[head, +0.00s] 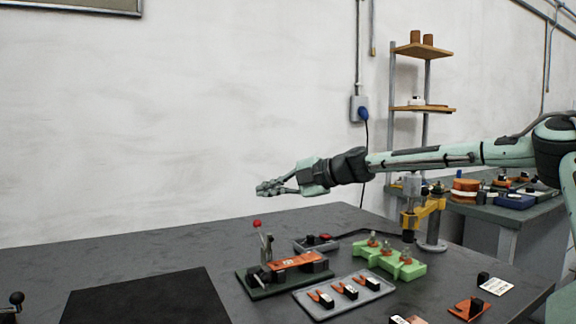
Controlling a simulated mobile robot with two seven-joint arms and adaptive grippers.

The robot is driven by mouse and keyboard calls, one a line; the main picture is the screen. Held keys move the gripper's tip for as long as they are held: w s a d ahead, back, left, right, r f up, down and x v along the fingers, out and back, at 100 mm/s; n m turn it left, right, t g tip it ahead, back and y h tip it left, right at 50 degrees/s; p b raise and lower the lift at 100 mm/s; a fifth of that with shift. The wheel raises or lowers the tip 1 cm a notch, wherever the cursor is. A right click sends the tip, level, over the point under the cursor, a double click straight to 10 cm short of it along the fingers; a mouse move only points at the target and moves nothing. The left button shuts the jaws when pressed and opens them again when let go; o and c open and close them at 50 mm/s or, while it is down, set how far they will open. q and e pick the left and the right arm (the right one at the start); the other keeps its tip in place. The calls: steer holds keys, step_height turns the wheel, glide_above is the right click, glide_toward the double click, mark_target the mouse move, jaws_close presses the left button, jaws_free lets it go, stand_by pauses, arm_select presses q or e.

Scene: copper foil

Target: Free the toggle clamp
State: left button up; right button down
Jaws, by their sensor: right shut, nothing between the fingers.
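The toggle clamp (266,248) stands on a dark green base (262,291) on the table. Its metal lever points up and ends in a red ball. An orange piece (296,261) lies on the fixture beside the lever; whether the clamp presses on it is too small to tell. My right gripper (262,189) is shut and empty, reaching in from the right and pointing left. It is in the air above the red ball, apart from it. My left gripper is not in view.
A grey tray (327,313) with several small orange-and-black parts lies right of the clamp. Behind it are a green block (378,262) and a yellow-and-grey stand (432,239). A black mat (145,298) lies left, with bare table around it. A black knob (17,299) is far left.

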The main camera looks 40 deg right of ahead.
steer(key=s+d+r, duration=0.3)
steer(key=s+r, duration=0.1)
steer(key=r, duration=0.1)
steer(key=shift+s+d, duration=0.2)
steer(key=shift+d, duration=0.2)
stand_by(0.4)
